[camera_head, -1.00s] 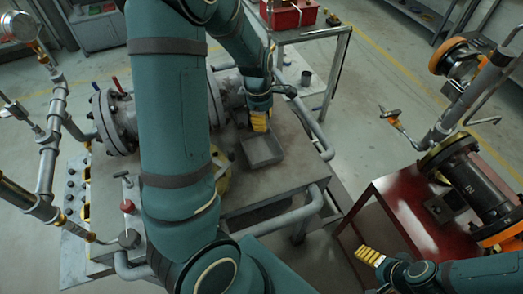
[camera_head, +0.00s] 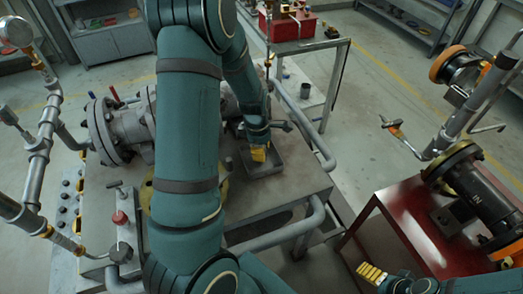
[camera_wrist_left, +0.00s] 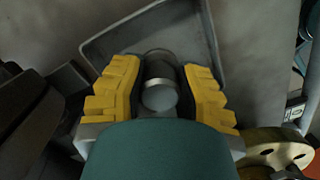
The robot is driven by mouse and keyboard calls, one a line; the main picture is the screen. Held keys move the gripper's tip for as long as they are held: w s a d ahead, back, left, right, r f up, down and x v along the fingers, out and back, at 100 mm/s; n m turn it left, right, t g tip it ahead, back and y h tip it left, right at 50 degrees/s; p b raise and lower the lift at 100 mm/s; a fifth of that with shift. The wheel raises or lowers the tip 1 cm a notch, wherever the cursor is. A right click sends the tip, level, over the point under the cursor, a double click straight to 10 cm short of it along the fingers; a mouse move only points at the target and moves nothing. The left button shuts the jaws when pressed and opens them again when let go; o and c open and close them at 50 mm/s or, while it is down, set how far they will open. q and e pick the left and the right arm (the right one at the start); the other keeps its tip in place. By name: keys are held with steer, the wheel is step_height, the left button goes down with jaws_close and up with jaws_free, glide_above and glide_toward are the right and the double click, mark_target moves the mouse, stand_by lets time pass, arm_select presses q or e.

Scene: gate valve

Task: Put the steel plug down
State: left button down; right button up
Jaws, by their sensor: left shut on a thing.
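The steel plug (camera_wrist_left: 160,85) is a short grey cylinder with a bright band, seen between the yellow finger pads of my left gripper (camera_wrist_left: 160,97) in the left wrist view. The gripper is shut on it. In the head view my left gripper (camera_head: 258,154) points down over the shallow grey tray (camera_head: 278,168) on the bench, and the plug is hidden there. The tray's rim also shows behind the plug in the left wrist view (camera_wrist_left: 112,35). I cannot tell whether the plug touches the tray floor. My right gripper (camera_head: 371,273) is at the bottom right, its opening unclear.
The grey bench (camera_head: 290,190) carries a flanged valve (camera_head: 115,130) partly behind my left arm. A grey pipe rail (camera_head: 310,145) runs along its right side. A red cart (camera_head: 400,215) with a dark pipe piece (camera_head: 478,190) stands at right. A red box (camera_head: 288,25) is behind.

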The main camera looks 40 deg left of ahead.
arm_select(q)
steer(key=shift+f, duration=0.15)
steer(key=c, duration=0.8)
jaws_free()
steer(key=r+p, duration=0.1)
steer(key=r, duration=0.2)
steer(key=r+p, duration=0.1)
steer(key=r, duration=0.3)
steer(key=a+r+p, duration=0.1)
steer(key=r, duration=0.3)
steer(key=shift+s+r, duration=0.1)
steer(key=shift+s, duration=0.1)
steer(key=shift+r+p, duration=0.3)
steer(key=shift+r, duration=0.3)
steer(key=shift+s+f, duration=0.1)
steer(key=shift+s, duration=0.05)
